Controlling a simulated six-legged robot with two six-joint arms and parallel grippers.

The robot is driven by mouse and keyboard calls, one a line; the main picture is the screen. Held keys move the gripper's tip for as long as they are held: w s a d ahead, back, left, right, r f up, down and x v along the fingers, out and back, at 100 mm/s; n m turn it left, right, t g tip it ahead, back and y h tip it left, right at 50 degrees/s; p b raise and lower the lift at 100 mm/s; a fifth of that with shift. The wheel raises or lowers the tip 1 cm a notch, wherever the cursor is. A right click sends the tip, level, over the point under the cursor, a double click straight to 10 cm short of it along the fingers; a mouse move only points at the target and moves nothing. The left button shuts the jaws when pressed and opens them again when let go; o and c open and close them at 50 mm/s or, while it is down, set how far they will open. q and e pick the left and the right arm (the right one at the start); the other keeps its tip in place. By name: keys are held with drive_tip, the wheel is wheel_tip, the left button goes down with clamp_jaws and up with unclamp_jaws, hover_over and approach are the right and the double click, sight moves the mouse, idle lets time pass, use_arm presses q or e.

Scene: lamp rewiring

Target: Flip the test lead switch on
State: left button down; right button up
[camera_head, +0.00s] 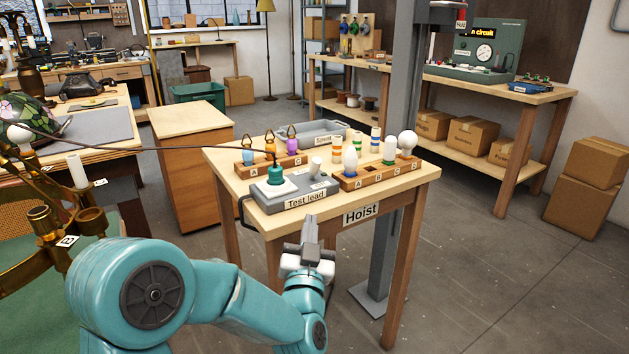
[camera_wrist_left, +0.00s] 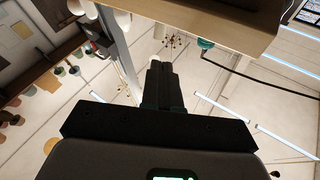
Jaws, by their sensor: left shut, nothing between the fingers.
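The grey test lead box (camera_head: 305,200) sits on the front left part of the wooden table marked "Hoist". A teal plug (camera_head: 275,175) stands on its white pad, with a dark lead running off left. A small labelled part (camera_head: 319,184) on the box's right side may be the switch; its position is too small to tell. My left gripper (camera_head: 309,220) is shut and empty, just in front of the box, pointing toward it, apparently apart from it. In the left wrist view the closed fingers (camera_wrist_left: 160,68) point toward the table, and a teal part (camera_wrist_left: 205,43) shows to their right.
Behind the box stand wooden racks (camera_head: 375,178) marked A, B, C with bulbs and coloured parts, and a grey tray (camera_head: 322,130). A grey post (camera_head: 401,190) rises at the table's right. A brass lamp (camera_head: 55,225) stands left.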

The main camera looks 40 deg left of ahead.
sight(314, 165)
use_arm(q)
drive_tip(key=x, duration=1.3)
drive_tip(key=shift+w+a+r+p, duration=0.1)
drive_tip(key=shift+w+p, duration=0.25)
drive_tip(key=shift+w, duration=0.05)
drive_tip(key=shift+r, duration=0.1)
drive_tip(key=shift+w+a+r+n+g+p, duration=0.15)
drive_tip(key=shift+r+n+g+p, duration=0.2)
drive_tip(key=shift+p, duration=0.35)
drive_tip(key=shift+s+a+r+n+g+p, duration=0.1)
drive_tip(key=shift+r+n+g+p, duration=0.2)
drive_tip(key=shift+p, duration=0.4)
drive_tip(key=a+r+n+g+h+p, duration=0.1)
drive_tip(key=p, duration=0.4)
drive_tip(key=w+a+r+n+g+h+p, duration=0.1)
drive_tip(key=n+g+p, duration=0.1)
drive_tip(key=p, duration=0.2)
drive_tip(key=shift+h+p, duration=0.3)
drive_tip(key=shift+p, duration=0.05)
drive_tip(key=shift+f+b, duration=0.6)
